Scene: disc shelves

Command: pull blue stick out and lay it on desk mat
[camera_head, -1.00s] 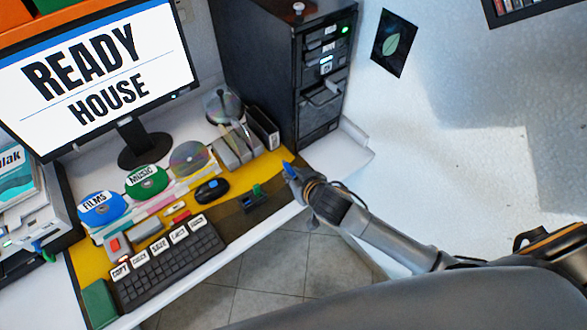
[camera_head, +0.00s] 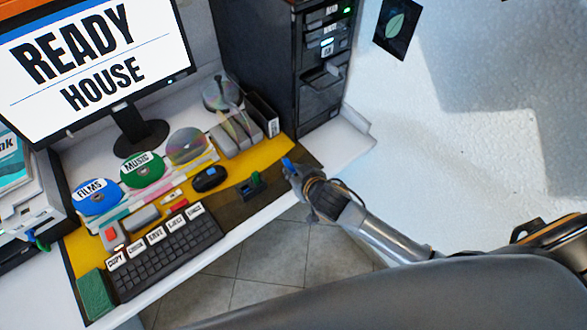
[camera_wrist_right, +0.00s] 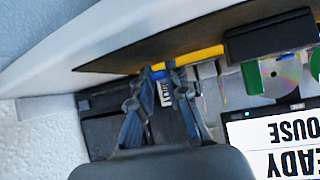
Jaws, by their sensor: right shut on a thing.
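The blue stick (camera_head: 287,163) is held in the fingertips of my right gripper (camera_head: 291,169), which is shut on it. Its blue end sticks up past the fingers; the rest is hidden by them. In the right wrist view the blue stick (camera_wrist_right: 158,73) shows as a small blue patch between the fingertips (camera_wrist_right: 160,76). The desk mat (camera_head: 228,176), yellow with a dark part, lies on the white desk. The gripper is over or beside its right end; I cannot tell its height. My left gripper is not in view.
A dark holder with a green stick (camera_head: 251,187) stands on the mat left of the gripper. The mouse (camera_head: 209,178), keyboard (camera_head: 168,254) and labelled discs (camera_head: 142,169) lie farther left. A black tower (camera_head: 319,98) stands behind. The dark right end of the mat looks clear.

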